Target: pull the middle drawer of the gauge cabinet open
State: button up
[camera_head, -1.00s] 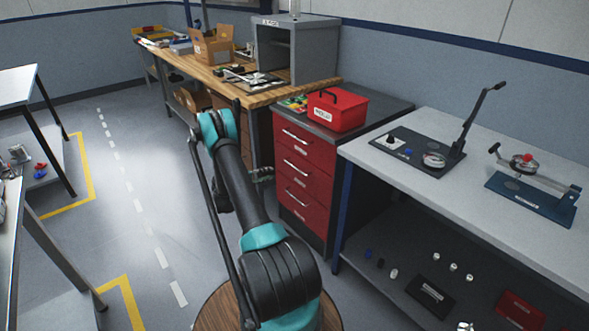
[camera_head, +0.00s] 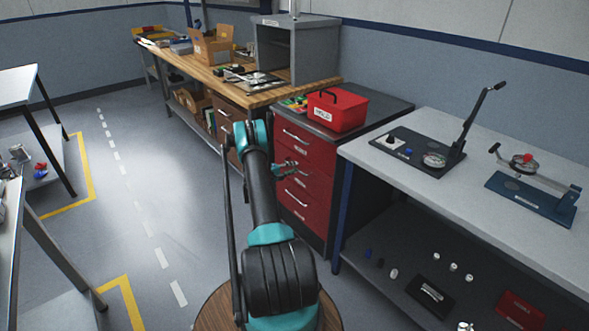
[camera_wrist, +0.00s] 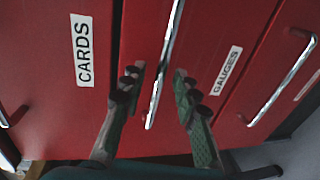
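The red gauge cabinet (camera_head: 318,228) stands under a dark top, its drawers stacked one above another. In the wrist view the picture is turned sideways. The middle drawer, labelled GAUGES (camera_wrist: 228,70), lies between the CARDS drawer (camera_wrist: 45,70) and the bottom drawer (camera_wrist: 262,100). Its silver bar handle (camera_wrist: 164,65) runs between the two fingers of my gripper (camera_wrist: 158,82). The fingers are open, one on each side, with visible gaps to the bar. In the head view my gripper (camera_head: 287,169) is at the middle drawer's front and largely hides its handle. The drawer looks flush.
A red toolbox (camera_head: 338,108) sits on the cabinet top. The wooden workbench (camera_head: 215,88) adjoins on the left, and a grey table (camera_head: 420,185) with gauge fixtures on the right. Floor left of my arm is clear.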

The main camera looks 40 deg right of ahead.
jog(key=shift+x, duration=0.8)
jog(key=shift+c, duration=0.4)
grip_shut()
